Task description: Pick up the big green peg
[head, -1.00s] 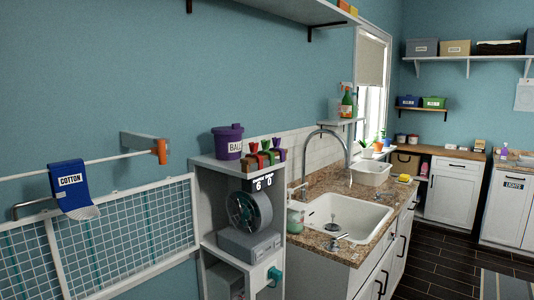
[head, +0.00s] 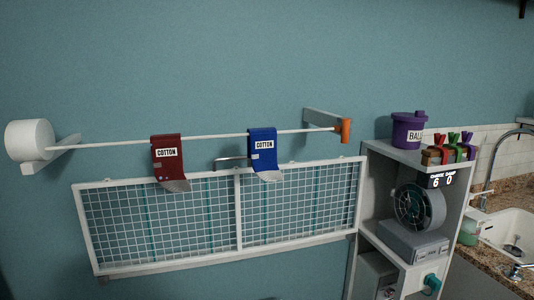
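A green peg (head: 456,141) stands in a small brown wooden holder (head: 433,158) on top of the grey shelf unit at the right. A red peg (head: 438,141) stands to its left and a purple peg (head: 467,138) to its right. The pegs are small in this view, and their lower parts are hidden by the holder. Neither of my grippers is in view.
A purple tub (head: 408,130) stands left of the holder. The shelf unit (head: 385,153) holds a fan (head: 418,207) below. A sink (head: 510,232) is at right.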

